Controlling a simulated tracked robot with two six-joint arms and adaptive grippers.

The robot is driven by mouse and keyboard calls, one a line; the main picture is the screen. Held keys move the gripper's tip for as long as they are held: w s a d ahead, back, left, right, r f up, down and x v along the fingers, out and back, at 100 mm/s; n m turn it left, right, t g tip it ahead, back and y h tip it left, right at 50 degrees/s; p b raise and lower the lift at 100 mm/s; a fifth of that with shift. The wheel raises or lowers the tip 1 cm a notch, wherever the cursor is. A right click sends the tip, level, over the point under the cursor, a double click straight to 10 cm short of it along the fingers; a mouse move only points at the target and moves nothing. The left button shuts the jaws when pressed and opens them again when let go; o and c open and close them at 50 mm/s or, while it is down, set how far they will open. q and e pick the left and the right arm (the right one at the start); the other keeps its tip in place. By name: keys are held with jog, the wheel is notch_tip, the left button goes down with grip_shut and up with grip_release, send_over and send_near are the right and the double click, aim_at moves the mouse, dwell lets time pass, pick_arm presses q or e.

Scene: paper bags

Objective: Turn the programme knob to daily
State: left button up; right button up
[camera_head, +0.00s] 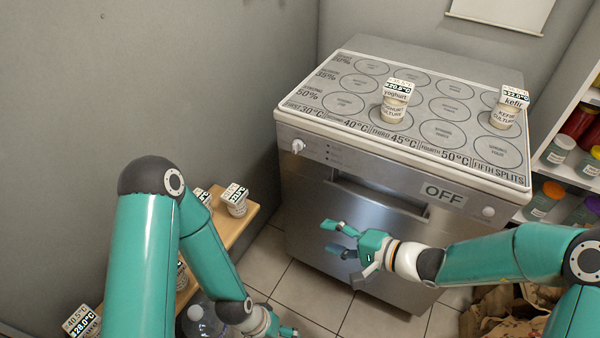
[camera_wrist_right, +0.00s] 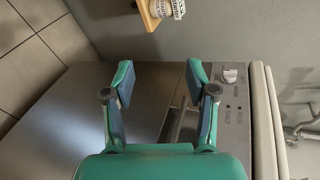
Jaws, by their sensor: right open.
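A white knob (camera_head: 298,146) sits at the left end of the steel appliance's front panel, with small printed labels to its right. It also shows in the right wrist view (camera_wrist_right: 229,75), beyond one fingertip. A second pale knob (camera_head: 488,211) is at the panel's right end, beside a sign reading OFF (camera_head: 444,194). The labels are too small for me to read the knob settings. My right gripper (camera_head: 333,238) is open and empty in front of the appliance door, below and right of the left knob; its fingers also show in the wrist view (camera_wrist_right: 160,85). My left gripper (camera_head: 284,331) is low at the bottom edge, partly cut off.
The appliance top (camera_head: 345,68) carries labelled circles, a yoghurt cup (camera_head: 395,104) and a kefir cup (camera_head: 503,118). A door handle recess (camera_head: 380,196) is below the panel. A wooden bench (camera_head: 226,222) with cups is left, jar shelves right, paper bags (camera_head: 500,318) lower right.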

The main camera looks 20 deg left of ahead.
jog(key=w+r+m+t+y+b, duration=0.1)
jog(key=w+r+t+y+b, duration=0.15)
jog(key=w+r+t, duration=0.55)
jog(key=g, duration=0.2)
send_near(297, 149)
jog(key=shift+h, duration=0.45)
jog(key=x, duration=0.9)
jog(key=shift+a+r, duration=0.25)
jog(key=shift+r, duration=0.05)
pick_arm(q)
notch_tip(297, 149, down, 4)
jog(key=shift+r, duration=0.1)
